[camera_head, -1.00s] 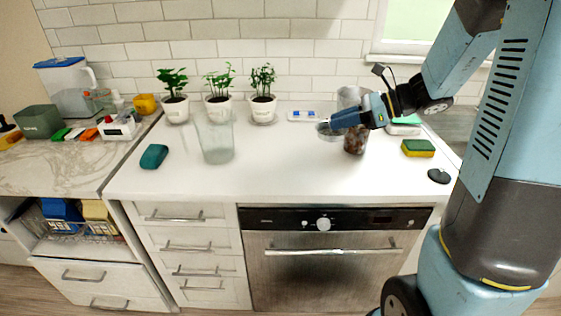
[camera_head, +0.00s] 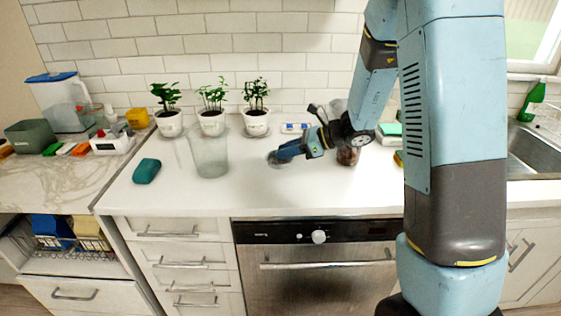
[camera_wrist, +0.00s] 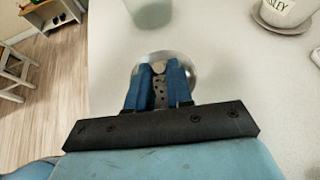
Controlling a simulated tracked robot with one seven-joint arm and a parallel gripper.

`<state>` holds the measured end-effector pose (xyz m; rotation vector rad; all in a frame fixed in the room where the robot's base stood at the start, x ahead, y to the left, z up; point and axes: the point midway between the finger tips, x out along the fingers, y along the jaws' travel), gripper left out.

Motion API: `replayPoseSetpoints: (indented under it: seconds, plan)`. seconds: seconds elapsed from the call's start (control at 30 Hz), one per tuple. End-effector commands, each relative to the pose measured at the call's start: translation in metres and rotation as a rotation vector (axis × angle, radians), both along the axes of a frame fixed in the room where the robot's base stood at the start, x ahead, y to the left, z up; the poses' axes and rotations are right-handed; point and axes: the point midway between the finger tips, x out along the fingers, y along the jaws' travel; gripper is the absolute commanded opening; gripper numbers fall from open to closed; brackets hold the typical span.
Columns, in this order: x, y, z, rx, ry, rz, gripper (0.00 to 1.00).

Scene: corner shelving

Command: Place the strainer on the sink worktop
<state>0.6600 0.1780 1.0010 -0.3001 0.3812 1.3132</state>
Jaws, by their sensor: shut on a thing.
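The strainer (camera_head: 274,162) is a small, round, silvery metal piece. My gripper (camera_head: 281,155) is shut on it and holds it over the white worktop (camera_head: 300,190), right of the empty clear glass vessel (camera_head: 210,155). I cannot tell whether the strainer touches the surface. The metal sink (camera_head: 535,150) is at the far right, partly cut off by the frame, with worktop around it.
Three potted plants (camera_head: 212,122) stand along the back wall. A teal sponge (camera_head: 146,171) lies at the left. A dark-filled jar (camera_head: 347,155) stands behind my arm. A green bottle (camera_head: 533,100) stands behind the sink. My arm hides the worktop just left of the sink.

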Motion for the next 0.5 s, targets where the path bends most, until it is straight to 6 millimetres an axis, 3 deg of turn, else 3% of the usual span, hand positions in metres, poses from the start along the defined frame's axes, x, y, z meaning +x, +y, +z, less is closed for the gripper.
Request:
replayPoseSetpoints:
  seconds: [0.23, 0.5]
  plan:
    - [0.004, 0.008, -0.011, -0.001, 0.001, 0.002, 0.0]
    - [0.004, 0.007, -0.039, -0.001, 0.002, 0.0, 0.0]
